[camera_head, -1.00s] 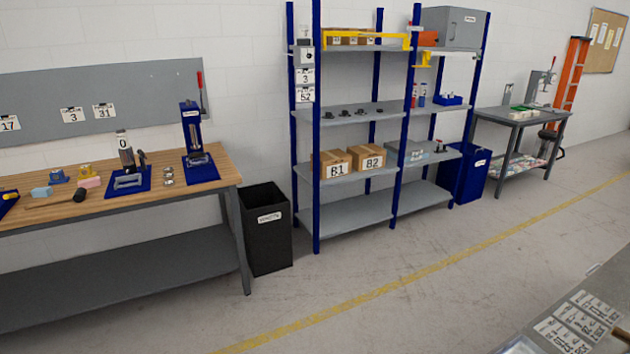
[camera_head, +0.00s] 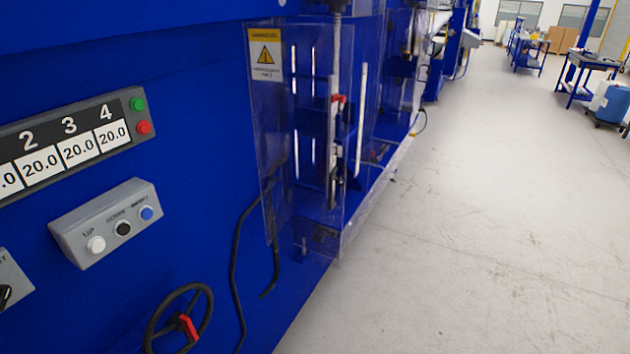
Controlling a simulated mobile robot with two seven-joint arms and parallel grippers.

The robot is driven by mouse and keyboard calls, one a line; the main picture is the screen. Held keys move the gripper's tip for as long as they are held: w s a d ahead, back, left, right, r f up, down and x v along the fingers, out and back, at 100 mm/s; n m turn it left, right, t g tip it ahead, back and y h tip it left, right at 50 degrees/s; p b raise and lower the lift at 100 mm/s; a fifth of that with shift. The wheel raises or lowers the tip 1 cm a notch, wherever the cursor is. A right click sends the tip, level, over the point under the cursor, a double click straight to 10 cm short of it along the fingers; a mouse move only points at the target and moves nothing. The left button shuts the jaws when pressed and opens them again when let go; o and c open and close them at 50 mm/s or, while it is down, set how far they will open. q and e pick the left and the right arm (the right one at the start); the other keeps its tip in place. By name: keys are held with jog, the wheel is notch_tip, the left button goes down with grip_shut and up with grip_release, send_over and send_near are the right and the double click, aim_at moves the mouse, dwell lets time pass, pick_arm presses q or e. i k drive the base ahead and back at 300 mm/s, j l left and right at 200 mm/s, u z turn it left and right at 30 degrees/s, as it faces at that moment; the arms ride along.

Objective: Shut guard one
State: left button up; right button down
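A clear guard panel (camera_head: 268,140) with a yellow warning label (camera_head: 265,54) stands at the front of the blue machine (camera_head: 120,75). It seems to stand out from the machine face, and more clear panel is seen beyond it. I cannot tell which guard number it is, or whether it is fully open. A red part (camera_head: 338,98) shows on an upright bar behind the clear sheet. Neither of my grippers is in view.
A display (camera_head: 75,138) and a grey button box (camera_head: 106,222) are on the machine face at left. A handwheel (camera_head: 180,318) and a black cable (camera_head: 236,268) are below. The floor (camera_head: 480,230) at right is clear. Benches and a blue container (camera_head: 613,103) stand far off.

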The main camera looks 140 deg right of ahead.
aim_at(266, 52)
jog(key=k+l+u, duration=0.1)
jog(key=k+u, duration=0.15)
jog(key=u, duration=0.15)
jog(key=k+u, duration=0.25)
jog(key=u, duration=0.15)
jog(key=k+j+u, duration=0.1)
jog(key=k+u, duration=0.15)
jog(key=u, duration=0.15)
jog(key=k+u, duration=0.1)
jog(key=u, duration=0.7)
jog(key=k+j+u, duration=0.1)
jog(key=u, duration=0.3)
jog(key=k+u, duration=0.15)
jog(key=u, duration=2.05)
jog(key=i, duration=0.05)
